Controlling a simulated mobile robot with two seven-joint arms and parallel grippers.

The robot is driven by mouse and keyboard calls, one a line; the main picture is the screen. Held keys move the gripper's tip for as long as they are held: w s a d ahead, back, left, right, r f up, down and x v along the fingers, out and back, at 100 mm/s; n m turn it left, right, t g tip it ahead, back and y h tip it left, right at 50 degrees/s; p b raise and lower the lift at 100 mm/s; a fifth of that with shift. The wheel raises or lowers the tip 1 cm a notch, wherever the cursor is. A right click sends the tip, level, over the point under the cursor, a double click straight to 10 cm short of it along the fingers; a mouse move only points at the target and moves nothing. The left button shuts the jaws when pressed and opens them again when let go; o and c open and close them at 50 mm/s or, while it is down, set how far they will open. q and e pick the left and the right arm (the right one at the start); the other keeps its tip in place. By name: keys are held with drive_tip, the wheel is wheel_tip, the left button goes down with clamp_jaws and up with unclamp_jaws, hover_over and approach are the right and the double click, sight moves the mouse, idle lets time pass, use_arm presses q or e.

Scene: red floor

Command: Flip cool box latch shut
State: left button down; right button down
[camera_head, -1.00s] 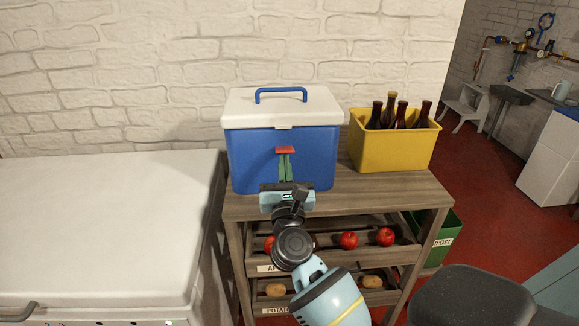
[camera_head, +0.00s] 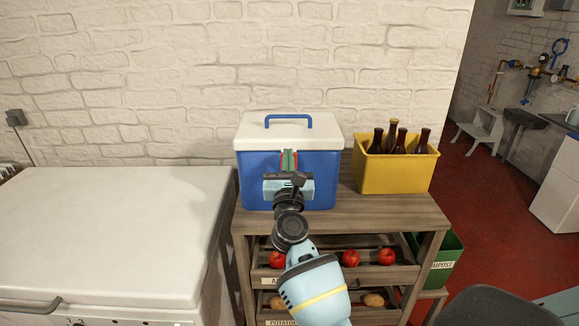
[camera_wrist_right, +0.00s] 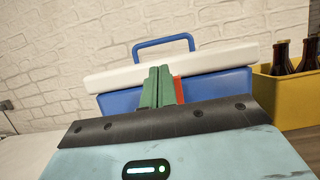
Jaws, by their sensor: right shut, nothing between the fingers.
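The cool box is blue with a white lid (camera_head: 292,132) and a blue handle (camera_head: 288,119), and stands on a wooden shelf unit. Its red latch (camera_head: 296,160) is on the front, mostly hidden behind my right gripper's green fingers in the head view. My right gripper (camera_head: 289,158) is shut and empty, with its fingertips in front of the latch just below the lid edge. In the right wrist view the red latch (camera_wrist_right: 179,90) shows to the right of the shut green fingers (camera_wrist_right: 161,86). I cannot tell whether they touch. My left gripper is not in view.
A yellow crate (camera_head: 395,173) with several brown bottles stands right of the cool box. Apples and potatoes lie in the shelf drawers below. A white chest (camera_head: 110,220) is at the left. A green compost bin (camera_head: 448,258) is at the right.

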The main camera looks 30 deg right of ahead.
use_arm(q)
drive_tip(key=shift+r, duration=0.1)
use_arm(e)
drive_tip(key=shift+w+d+r, duration=0.4)
drive_tip(key=shift+w+r, duration=0.2)
drive_tip(key=shift+w, duration=0.1)
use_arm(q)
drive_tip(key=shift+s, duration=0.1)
use_arm(e)
drive_tip(key=shift+f, duration=0.1)
idle(0.9)
